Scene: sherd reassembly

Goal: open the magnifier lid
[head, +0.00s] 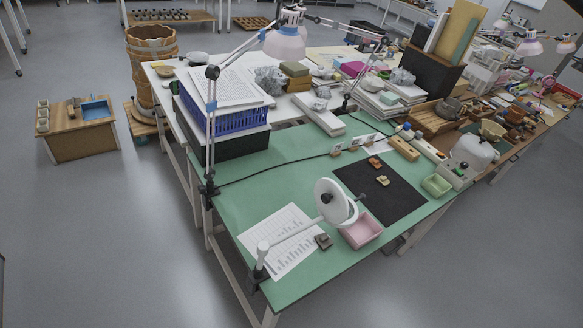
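A white magnifier (336,203) on a pale jointed arm is clamped at the near corner of the green-topped table (262,178). Its round head is tilted up on edge above the table, with a dark knob at its middle. I cannot tell from here which part is the lid or whether it is open or shut. My gripper is not in view.
A pink tray (365,232), a small grey-brown block (323,241) and a printed sheet (280,240) lie near the magnifier. A black mat (397,205) holds small sherds (382,180). A desk lamp (285,42) rises at the table's left edge.

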